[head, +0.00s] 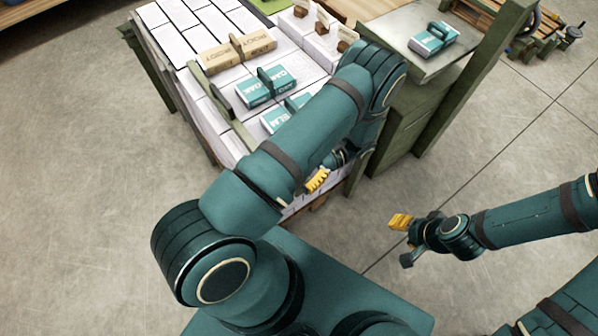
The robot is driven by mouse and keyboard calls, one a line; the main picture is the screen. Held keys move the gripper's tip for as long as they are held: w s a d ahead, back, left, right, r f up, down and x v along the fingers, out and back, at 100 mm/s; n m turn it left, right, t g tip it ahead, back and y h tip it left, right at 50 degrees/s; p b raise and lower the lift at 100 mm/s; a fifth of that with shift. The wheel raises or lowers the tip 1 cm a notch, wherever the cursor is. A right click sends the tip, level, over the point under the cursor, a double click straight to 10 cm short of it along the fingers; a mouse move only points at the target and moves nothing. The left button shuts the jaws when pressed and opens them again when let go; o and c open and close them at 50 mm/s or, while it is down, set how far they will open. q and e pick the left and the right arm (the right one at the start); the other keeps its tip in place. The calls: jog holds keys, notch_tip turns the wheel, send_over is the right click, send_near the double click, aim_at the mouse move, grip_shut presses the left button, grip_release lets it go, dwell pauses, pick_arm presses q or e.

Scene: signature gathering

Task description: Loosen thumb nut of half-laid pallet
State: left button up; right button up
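The pallet stack (170,42) is made of white blocks in rows, its top layer partly covered by labelled pieces. An olive bar (210,95) runs along its left part. I cannot make out a thumb nut; my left arm covers the near right part of the stack. My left gripper (318,180) shows yellow ridged finger pads low beside the stack's near right side; the arm hides much of it, so its opening and any contact are unclear. My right gripper (404,241) hangs over bare floor right of the stack, its fingers apart and nothing seen between them.
A tan labelled block (236,54) and teal labelled blocks (266,88) lie on the stack. An olive stand (410,110) with a metal top (408,62) carries another teal block (434,40). Wooden pallets stand behind. The floor (75,200) at left is clear.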

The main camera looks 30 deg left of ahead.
pick_arm(q)
jog(key=v, duration=0.7)
jog(key=shift+w, duration=0.25)
jog(key=shift+r, duration=0.15)
